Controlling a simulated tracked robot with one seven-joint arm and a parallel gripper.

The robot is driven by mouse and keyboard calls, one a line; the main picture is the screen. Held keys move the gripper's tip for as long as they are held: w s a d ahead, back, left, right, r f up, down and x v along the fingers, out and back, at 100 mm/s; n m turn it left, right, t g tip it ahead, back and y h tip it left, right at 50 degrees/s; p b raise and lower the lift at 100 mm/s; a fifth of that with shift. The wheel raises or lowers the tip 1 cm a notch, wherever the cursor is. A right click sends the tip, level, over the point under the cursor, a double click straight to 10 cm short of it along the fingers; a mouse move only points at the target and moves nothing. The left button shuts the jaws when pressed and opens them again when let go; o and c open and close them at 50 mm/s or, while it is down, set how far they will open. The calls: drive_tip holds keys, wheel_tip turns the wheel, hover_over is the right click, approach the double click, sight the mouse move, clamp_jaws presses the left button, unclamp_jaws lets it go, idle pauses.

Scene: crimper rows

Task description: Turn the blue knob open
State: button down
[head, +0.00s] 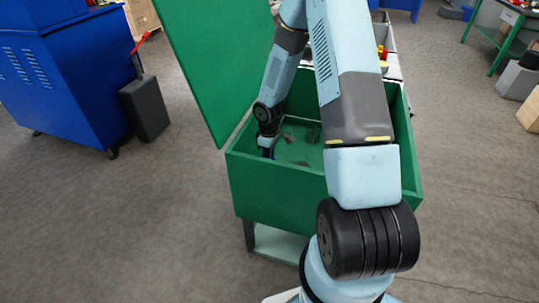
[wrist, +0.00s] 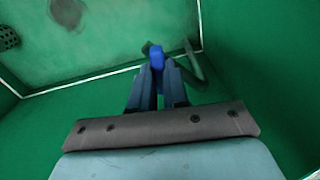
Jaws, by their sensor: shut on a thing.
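The blue knob (wrist: 156,56) shows in the wrist view between the tips of my gripper (wrist: 158,72), near the wall inside a green box. The two dark fingers are shut on it. A dark, bent pipe-like part (wrist: 194,62) is just right of the knob. In the head view my gripper (head: 268,152) reaches down into the open green box (head: 275,185) at its left side. The knob cannot be made out there.
The box's green lid (head: 213,60) stands raised at the left. Box walls surround my gripper closely. A dark perforated part (wrist: 8,38) is at the wrist view's left edge. A blue cabinet (head: 65,80) and a dark bin (head: 146,108) stand further left.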

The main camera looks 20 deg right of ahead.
drive_tip(key=shift+s+n, duration=0.1)
drive_tip(key=shift+n, duration=0.5)
drive_tip(key=c, duration=1.1)
unclamp_jaws()
drive_tip(key=shift+r, duration=0.1)
wheel_tip(320, 180, up, 13)
drive_tip(key=shift+r, duration=0.2)
